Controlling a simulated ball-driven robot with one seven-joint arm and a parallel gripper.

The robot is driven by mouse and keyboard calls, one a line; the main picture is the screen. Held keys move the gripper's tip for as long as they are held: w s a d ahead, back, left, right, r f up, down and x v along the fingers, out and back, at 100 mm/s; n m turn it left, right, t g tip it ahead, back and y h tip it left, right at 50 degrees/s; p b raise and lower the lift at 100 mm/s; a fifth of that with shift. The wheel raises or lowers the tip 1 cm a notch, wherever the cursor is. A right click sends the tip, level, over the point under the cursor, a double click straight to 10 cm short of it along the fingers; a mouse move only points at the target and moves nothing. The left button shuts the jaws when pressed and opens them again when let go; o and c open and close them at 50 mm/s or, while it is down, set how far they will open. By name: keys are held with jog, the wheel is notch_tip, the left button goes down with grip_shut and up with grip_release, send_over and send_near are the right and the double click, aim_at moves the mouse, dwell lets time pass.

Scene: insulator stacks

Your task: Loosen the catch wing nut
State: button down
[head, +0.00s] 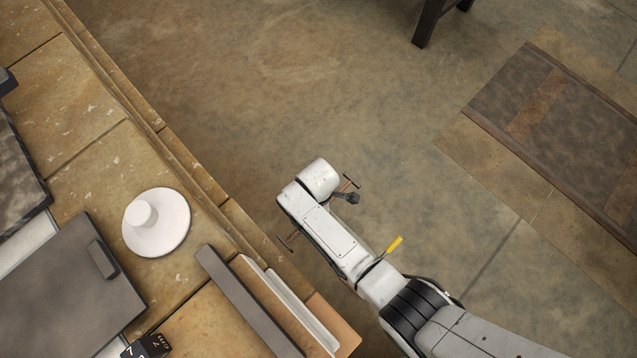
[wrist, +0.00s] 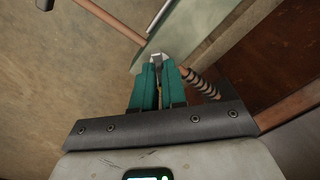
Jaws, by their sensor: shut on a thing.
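In the wrist view, my gripper (wrist: 158,68) has its two teal fingers close together. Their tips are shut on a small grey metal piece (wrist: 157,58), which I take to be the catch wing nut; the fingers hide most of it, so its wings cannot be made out. The piece lies against a pale, greenish see-through strip (wrist: 168,36). In the head view my white arm reaches toward the bench edge, and the gripper and wing nut are hidden.
A copper-coloured rod with dark coils (wrist: 201,83) runs close to the right of my fingers. Another rod (wrist: 108,20) crosses the upper left. On the bench are a white knobbed disc (head: 157,223) and a dark grey plate (head: 75,285). Open floor lies beyond the bench.

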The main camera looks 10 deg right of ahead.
jog(key=n+p, duration=0.1)
jog(key=n, duration=0.3)
jog(key=shift+n, duration=0.3)
jog(key=shift+n+p, duration=0.35)
jog(key=shift+n, duration=1.85)
jog(key=c, duration=1.2)
grip_release()
notch_tip(320, 180, up, 11)
jog(key=p, duration=0.3)
jog(key=shift+f, duration=0.1)
